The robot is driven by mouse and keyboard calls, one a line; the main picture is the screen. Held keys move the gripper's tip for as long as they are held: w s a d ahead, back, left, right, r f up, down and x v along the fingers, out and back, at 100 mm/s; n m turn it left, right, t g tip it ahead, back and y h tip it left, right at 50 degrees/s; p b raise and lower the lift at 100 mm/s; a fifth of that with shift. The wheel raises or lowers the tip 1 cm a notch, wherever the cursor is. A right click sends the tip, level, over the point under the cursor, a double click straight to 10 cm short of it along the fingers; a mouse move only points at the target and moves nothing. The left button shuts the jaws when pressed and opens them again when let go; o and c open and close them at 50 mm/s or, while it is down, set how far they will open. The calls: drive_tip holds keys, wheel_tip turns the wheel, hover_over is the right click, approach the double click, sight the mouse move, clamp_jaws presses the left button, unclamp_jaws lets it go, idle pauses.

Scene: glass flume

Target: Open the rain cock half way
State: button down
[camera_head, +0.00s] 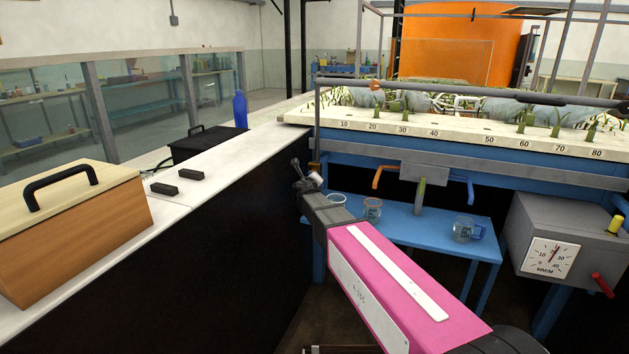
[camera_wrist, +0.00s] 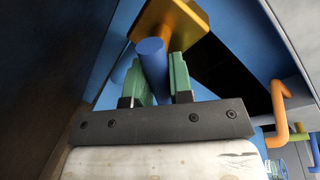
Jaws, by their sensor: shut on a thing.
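My gripper (camera_wrist: 163,72) is shut on a blue round handle (camera_wrist: 151,50) in the wrist view, with one green finger pad on each side of it. The handle runs up to a brass-coloured square body (camera_wrist: 172,22); together they look like the rain cock. In the head view my gripper (camera_head: 312,181) is at the left end of the flume's blue frame, by a small brass piece (camera_head: 316,168). My pink arm link and the gripper hide most of the cock there, so its angle cannot be told.
A white-topped counter (camera_head: 225,160) with a wooden box (camera_head: 75,225) runs close on the left. A blue bench (camera_head: 425,228) with cups stands under the flume bed (camera_head: 455,133). An orange hook handle (camera_head: 377,177) is right of my gripper. A grey dial box (camera_head: 565,240) with a red lever (camera_head: 602,285) stands far right.

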drive_tip(key=c, duration=1)
unclamp_jaws()
drive_tip(key=shift+a+r, duration=0.1)
drive_tip(key=shift+a, duration=0.05)
drive_tip(key=v, duration=1)
drive_tip(key=shift+s, duration=0.35)
